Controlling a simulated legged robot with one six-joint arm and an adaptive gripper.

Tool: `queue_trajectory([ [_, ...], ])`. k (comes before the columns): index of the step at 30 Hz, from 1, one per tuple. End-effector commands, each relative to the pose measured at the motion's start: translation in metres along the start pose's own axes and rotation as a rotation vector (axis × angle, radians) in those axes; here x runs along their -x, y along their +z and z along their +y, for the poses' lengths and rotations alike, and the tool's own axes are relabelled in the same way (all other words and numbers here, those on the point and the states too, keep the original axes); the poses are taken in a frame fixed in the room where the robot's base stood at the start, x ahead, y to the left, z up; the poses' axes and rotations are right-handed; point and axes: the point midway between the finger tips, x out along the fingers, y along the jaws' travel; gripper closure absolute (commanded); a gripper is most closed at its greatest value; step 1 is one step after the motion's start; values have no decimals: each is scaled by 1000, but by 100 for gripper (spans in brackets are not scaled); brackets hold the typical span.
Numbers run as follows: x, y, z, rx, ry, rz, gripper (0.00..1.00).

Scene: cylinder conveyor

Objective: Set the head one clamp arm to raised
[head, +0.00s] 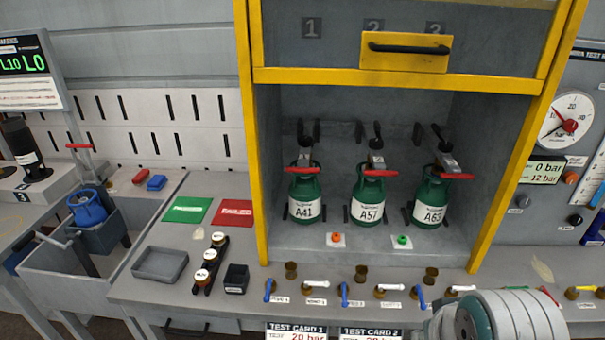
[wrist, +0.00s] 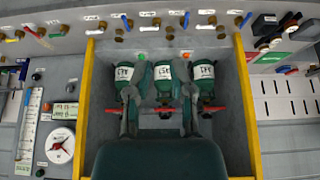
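Three green cylinders stand in a yellow-framed bay: A41 (head: 305,200) on the left under number 1, A57 (head: 368,200) in the middle, A63 (head: 431,200) on the right. Each has a red handle bar. Behind A41's top is the head one clamp arm (head: 305,157), a grey piece with a black knob; I cannot tell whether it is raised or lowered. The wrist view is upside down, with A41 (wrist: 204,78) on the right. There my gripper (wrist: 158,98) is open and empty, its fingers apart in front of the cylinders, hiding parts of them. The head view shows only my arm.
The yellow-framed door (head: 405,52) is up above the bay. Valves with coloured levers (head: 315,286) line the bench front. A black caddy (head: 209,262) and grey tray (head: 160,264) lie left. A pressure gauge (head: 566,120) is right. Free room lies in front of the cylinders.

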Motion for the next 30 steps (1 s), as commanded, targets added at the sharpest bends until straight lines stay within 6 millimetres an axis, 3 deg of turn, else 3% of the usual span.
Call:
queue_trajectory([
  [8,-21,-19,24,286,183,-127,100],
  [18,-52,-77,52,813,496,-296,100],
  [24,-73,-124,49,1134,679,-361,100],
  [30,-98,-175,26,1460,866,-394,100],
])
